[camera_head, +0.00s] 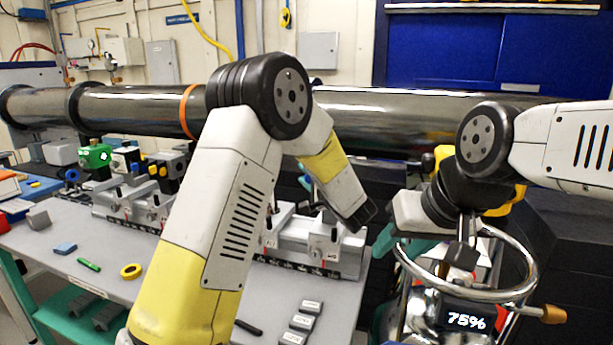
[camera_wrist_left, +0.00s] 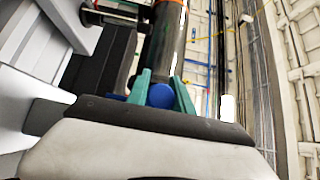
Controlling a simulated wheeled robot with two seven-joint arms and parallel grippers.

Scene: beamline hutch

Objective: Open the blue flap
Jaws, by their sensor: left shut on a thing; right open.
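My left gripper (camera_wrist_left: 160,90) has its teal fingertips on either side of a rounded blue thing (camera_wrist_left: 160,96) in the left wrist view and is shut on it. I cannot tell whether this is part of the blue flap. In the head view, teal finger parts of my left gripper (camera_head: 307,174) show just right of my forearm, which hides much of the spot. No whole flap can be made out there. My right gripper (camera_head: 405,243) is open at the right, close to the left side of a metal handwheel (camera_head: 402,262).
A long dark pipe (camera_head: 400,105) with an orange ring (camera_head: 188,110) runs behind my arms. Blue wall panels (camera_head: 450,45) are at the upper right. The grey table (camera_head: 110,245) carries metal rail stages, small blocks and a yellow ring (camera_head: 131,271).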

